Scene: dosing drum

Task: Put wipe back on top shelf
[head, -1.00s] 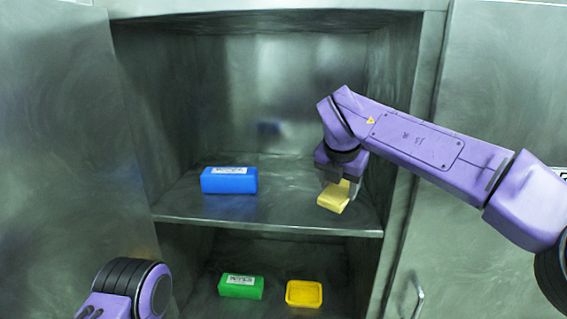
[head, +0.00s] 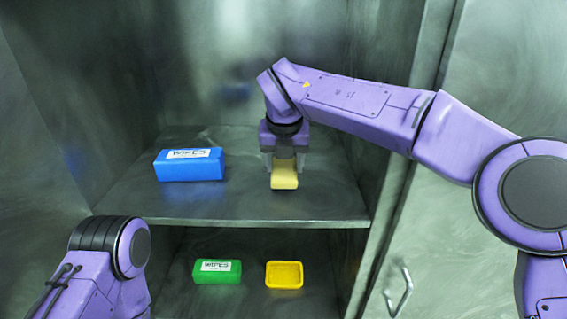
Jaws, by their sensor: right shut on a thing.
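A pale yellow wipe (head: 285,175) is at the top shelf (head: 240,207), right of the blue wipes box. My right gripper (head: 284,163) points down and is shut on the wipe. The wipe appears at or just above the shelf surface; contact is hard to tell. The blue wipes box (head: 189,166) sits on the left part of the same shelf, its white label facing up. My left arm shows at the lower left, but its gripper is out of view.
On the lower shelf stand a green wipes box (head: 217,271) and a yellow tray (head: 284,275). Metal cabinet walls bound both sides, and a door with a handle (head: 399,291) stands at the right. The top shelf is clear right of the wipe.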

